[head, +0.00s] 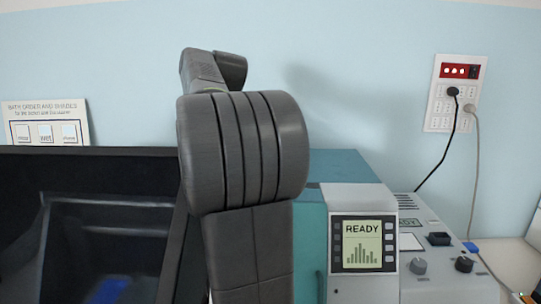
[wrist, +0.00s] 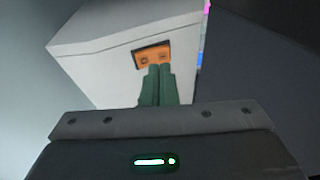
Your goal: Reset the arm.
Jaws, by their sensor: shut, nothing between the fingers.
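My gripper (wrist: 159,72) shows in the wrist view, its two green fingers together with nothing between them. Beyond the fingertips is a pale box-like surface (wrist: 110,50) with a small orange plate (wrist: 153,55) on it. The fingertips overlap the lower edge of the orange plate in the picture; I cannot tell whether they touch it. In the head view my dark grey arm stands upright in the middle, and my gripper is not visible there.
A teal and white machine (head: 345,170) with a screen (head: 362,243) reading READY stands right of my arm. A black-framed panel (head: 90,225) fills the lower left. A sign (head: 45,122) and a power outlet panel (head: 453,93) with two cables are at the wall.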

